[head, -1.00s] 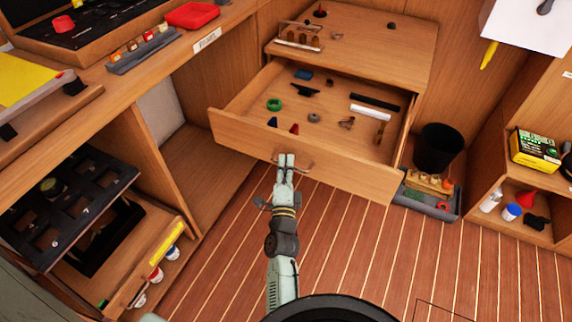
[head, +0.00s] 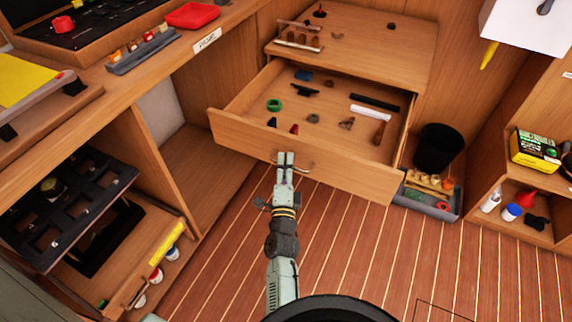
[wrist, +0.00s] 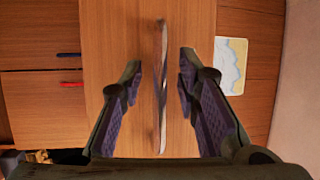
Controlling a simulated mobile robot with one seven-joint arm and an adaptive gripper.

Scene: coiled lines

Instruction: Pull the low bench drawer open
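The low wooden drawer (head: 340,168) stands pulled out from the bench cabinet, with its inside showing. Its thin curved handle (head: 306,168) is on the front panel. My gripper (head: 285,156) is at the handle's left part in the head view. In the wrist view the handle (wrist: 161,85) runs upright between my two fingers (wrist: 160,85), with a gap on each side. The fingers are apart and do not appear to press on it. The drawer front (wrist: 120,30) fills the middle of that view.
Small items lie in the drawer, among them a green ring (head: 274,105) and a white bar (head: 370,112). A black bin (head: 438,149) and a grey tray (head: 427,203) stand right of the drawer. The plank floor (head: 365,260) in front is clear.

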